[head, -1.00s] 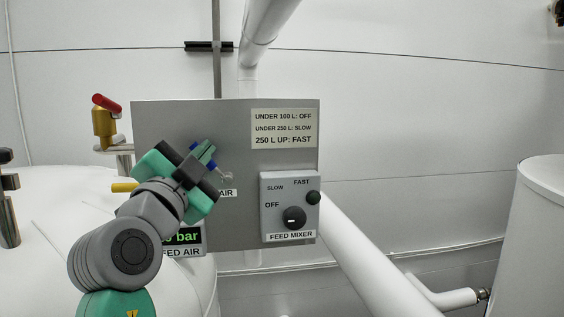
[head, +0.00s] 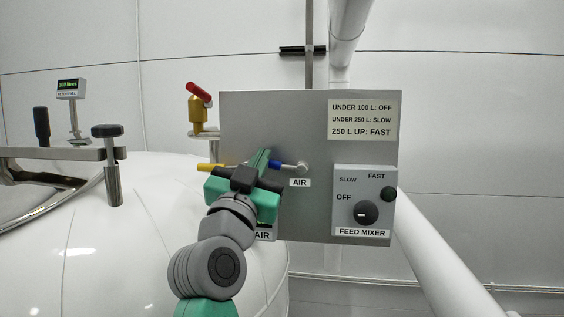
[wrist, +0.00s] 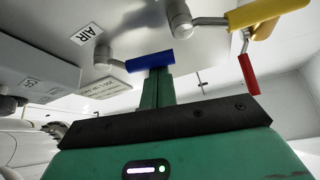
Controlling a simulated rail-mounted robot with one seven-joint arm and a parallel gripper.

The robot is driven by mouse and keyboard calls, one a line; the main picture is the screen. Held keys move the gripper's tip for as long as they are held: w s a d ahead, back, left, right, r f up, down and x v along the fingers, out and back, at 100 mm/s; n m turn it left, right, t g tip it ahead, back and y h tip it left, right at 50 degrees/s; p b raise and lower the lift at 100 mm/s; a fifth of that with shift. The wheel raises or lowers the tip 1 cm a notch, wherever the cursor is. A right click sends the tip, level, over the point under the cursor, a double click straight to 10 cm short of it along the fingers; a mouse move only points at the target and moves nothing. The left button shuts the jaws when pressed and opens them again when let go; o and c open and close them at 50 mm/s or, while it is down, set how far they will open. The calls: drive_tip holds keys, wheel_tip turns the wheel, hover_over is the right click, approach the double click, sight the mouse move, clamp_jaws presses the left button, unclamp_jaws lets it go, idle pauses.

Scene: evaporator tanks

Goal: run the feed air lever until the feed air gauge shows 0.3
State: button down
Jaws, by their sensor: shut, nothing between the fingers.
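The feed air lever has a blue handle (head: 276,163) on a metal stem, above the AIR label on the grey panel. It points left from its pivot, almost level. It also shows in the wrist view (wrist: 150,61). My gripper (head: 262,158) is shut and empty, its fingertips at the handle. In the wrist view the fingertips (wrist: 156,73) meet the handle's lower edge or lie just beside it; contact is hard to tell. The feed air gauge (head: 263,234) is mostly behind my arm; only the end of its label shows, and its reading is hidden.
A yellow-handled valve (head: 208,166) and a red-handled valve (head: 198,95) are close to the left. The feed mixer switch box (head: 364,205) is at the panel's lower right. A white tank (head: 130,230) is at left. A white pipe (head: 440,250) slopes down at right.

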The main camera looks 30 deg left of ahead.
idle(0.7)
drive_tip(key=s+d+f, duration=0.1)
drive_tip(key=s+d, duration=0.1)
drive_tip(key=s, duration=0.7)
drive_tip(key=shift+d+f, duration=0.2)
drive_tip(key=shift+d, duration=0.05)
idle(0.4)
drive_tip(key=s+d+f+h, duration=0.1)
drive_tip(key=s+d+f, duration=0.1)
drive_tip(key=s+d, duration=0.5)
drive_tip(key=s+d+f+n+t+h, duration=0.1)
drive_tip(key=s+d+f+h, duration=0.15)
drive_tip(key=d, duration=0.85)
drive_tip(key=s+d+f+h, duration=0.1)
drive_tip(key=s+d, duration=0.5)
drive_tip(key=d, duration=0.2)
wheel_tip(320, 180, up, 15)
drive_tip(key=p, duration=1.5)
drive_tip(key=shift+r+y, duration=0.2)
drive_tip(key=shift+y, duration=0.15)
